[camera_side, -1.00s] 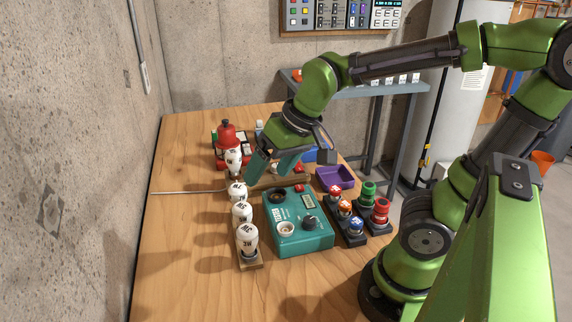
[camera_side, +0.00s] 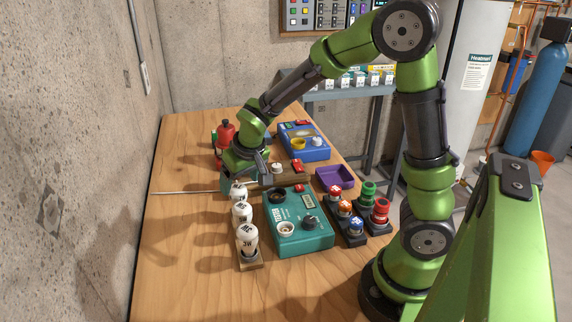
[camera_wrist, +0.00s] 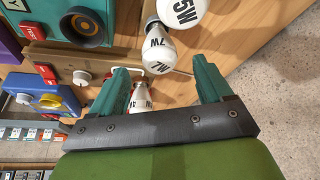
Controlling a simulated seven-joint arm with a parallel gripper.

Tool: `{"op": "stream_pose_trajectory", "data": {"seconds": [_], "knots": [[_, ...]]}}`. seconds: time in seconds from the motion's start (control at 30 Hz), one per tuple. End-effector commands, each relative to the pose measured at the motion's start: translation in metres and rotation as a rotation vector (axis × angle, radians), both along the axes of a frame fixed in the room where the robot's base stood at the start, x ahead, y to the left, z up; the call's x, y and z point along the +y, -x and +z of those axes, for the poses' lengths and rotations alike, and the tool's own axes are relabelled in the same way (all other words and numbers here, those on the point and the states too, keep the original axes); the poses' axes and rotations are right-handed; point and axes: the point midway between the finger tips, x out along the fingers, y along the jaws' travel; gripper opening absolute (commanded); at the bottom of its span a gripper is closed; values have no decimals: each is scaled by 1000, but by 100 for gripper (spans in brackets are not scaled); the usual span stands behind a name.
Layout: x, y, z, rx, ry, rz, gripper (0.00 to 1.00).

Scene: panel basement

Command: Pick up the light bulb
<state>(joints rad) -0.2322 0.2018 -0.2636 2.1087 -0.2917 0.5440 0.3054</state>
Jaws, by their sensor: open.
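White light bulbs (camera_side: 247,237) with black markings stand in a row along the left of the table in the side view. In the wrist view one bulb (camera_wrist: 158,52) is marked 7W and a larger one (camera_wrist: 183,12) reads 5W. Another bulb (camera_wrist: 141,97) shows between my fingers, nearer the left finger and partly hidden by the gripper bar. My gripper (camera_wrist: 163,70) is open, with a teal finger on each side and nothing clamped. In the side view my gripper is low over the far end of the row and hides what stands there.
A teal tester (camera_side: 299,238) with a socket stands right of the bulbs. Button blocks (camera_side: 346,216), a purple tray (camera_side: 335,177) and a blue device (camera_side: 303,142) are further right and back. A red object (camera_side: 225,132) stands behind my gripper. The front left table is clear.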

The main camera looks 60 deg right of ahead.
Motion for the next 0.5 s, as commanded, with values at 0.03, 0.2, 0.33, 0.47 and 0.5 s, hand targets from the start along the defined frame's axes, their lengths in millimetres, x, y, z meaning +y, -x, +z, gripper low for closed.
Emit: {"op": "stream_pose_trajectory", "data": {"seconds": [0.03, 0.2, 0.33, 0.47, 0.5], "knots": [[-1, -2, -5, 1, 1, 0, 79], [-2, -5, -15, 1, -1, -1, 79], [-5, -11, -33, 4, 0, -2, 79], [-8, -17, -50, 3, 0, -3, 79], [-8, -19, -53, 1, 0, -1, 79]]}}
